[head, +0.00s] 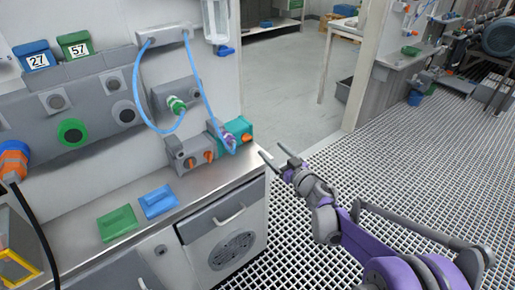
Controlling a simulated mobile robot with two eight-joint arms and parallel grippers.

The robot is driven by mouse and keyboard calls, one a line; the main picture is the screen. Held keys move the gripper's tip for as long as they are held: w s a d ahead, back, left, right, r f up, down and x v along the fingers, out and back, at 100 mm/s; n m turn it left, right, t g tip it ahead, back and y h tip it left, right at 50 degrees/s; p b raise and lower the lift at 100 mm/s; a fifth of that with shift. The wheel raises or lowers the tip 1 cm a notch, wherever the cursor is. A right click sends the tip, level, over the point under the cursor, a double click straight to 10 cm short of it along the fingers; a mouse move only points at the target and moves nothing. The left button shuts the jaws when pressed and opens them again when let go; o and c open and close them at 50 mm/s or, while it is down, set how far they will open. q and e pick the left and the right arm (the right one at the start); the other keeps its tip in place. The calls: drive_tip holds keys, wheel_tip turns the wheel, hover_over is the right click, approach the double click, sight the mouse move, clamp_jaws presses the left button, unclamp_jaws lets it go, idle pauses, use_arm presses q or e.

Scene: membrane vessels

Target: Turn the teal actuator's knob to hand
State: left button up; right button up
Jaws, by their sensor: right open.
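The teal actuator (240,128) sits at the right end of the row on the back of the steel counter. An orange knob (247,138) shows on its front. A purple fitting on the end of a blue hose (206,100) hangs in front of its left part and hides some of it. My right gripper (272,152) is open and empty, just right of the teal actuator and apart from it, past the counter's right end. The knob's exact setting is too small to read. My left gripper is out of view.
Grey actuators (182,148) with orange knobs stand left of the teal one. A green tray (117,222) and a blue tray (158,201) lie on the counter (200,198). The grating floor (400,170) to the right is open.

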sight(248, 138)
drive_tip(key=shift+n+g+y, duration=0.4)
drive_tip(key=shift+y, duration=0.3)
drive_tip(key=x, duration=0.4)
drive_tip(key=f+x, duration=0.1)
drive_tip(key=x, duration=0.2)
drive_tip(key=f+x, duration=0.1)
drive_tip(key=x, duration=0.3)
drive_tip(key=shift+a+f, duration=0.1)
drive_tip(key=shift+a, duration=0.5)
clamp_jaws()
